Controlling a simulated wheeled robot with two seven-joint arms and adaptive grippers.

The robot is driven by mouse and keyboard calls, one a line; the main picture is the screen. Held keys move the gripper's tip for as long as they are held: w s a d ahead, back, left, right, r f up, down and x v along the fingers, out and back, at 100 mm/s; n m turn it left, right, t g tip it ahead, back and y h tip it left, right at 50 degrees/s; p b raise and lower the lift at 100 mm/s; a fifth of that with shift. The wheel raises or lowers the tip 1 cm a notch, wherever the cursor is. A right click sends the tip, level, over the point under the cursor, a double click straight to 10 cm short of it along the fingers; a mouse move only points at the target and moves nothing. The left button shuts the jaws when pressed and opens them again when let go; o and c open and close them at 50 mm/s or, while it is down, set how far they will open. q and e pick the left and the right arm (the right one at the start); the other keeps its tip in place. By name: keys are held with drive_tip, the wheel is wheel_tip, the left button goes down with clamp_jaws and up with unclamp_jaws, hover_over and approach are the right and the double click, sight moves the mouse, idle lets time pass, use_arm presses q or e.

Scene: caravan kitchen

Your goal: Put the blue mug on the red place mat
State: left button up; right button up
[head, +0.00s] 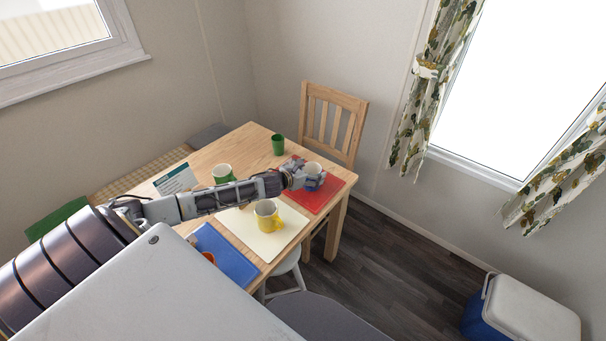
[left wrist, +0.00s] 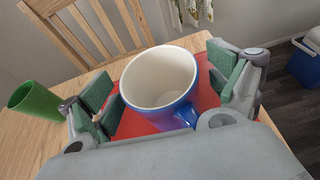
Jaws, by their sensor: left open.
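The blue mug (left wrist: 161,86), white inside, stands upright over the red place mat (left wrist: 211,98) in the left wrist view. It also shows in the head view as a small blue and white mug (head: 313,171) on the red mat (head: 323,196). My left gripper (left wrist: 165,88) is open, with one green-padded finger on each side of the mug; small gaps show between the pads and the mug. In the head view my left gripper (head: 301,178) reaches the mug from the left and hides part of it. My right gripper is not in view.
A yellow mug (head: 267,215) stands on the cream mat (head: 246,226). A green-and-white mug (head: 223,173), a green cup (head: 278,144) and a blue mat (head: 226,257) are on the wooden table. A chair (head: 333,122) stands behind the table.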

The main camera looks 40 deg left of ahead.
use_arm(q)
drive_tip(key=shift+s+r, duration=0.2)
drive_tip(key=shift+s, duration=0.2)
drive_tip(key=shift+s+a+r, duration=0.15)
drive_tip(key=shift+s, duration=0.25)
drive_tip(key=shift+s+r, duration=0.2)
drive_tip(key=shift+s, duration=0.25)
drive_tip(key=v, duration=0.9)
drive_tip(key=shift+p, duration=0.4)
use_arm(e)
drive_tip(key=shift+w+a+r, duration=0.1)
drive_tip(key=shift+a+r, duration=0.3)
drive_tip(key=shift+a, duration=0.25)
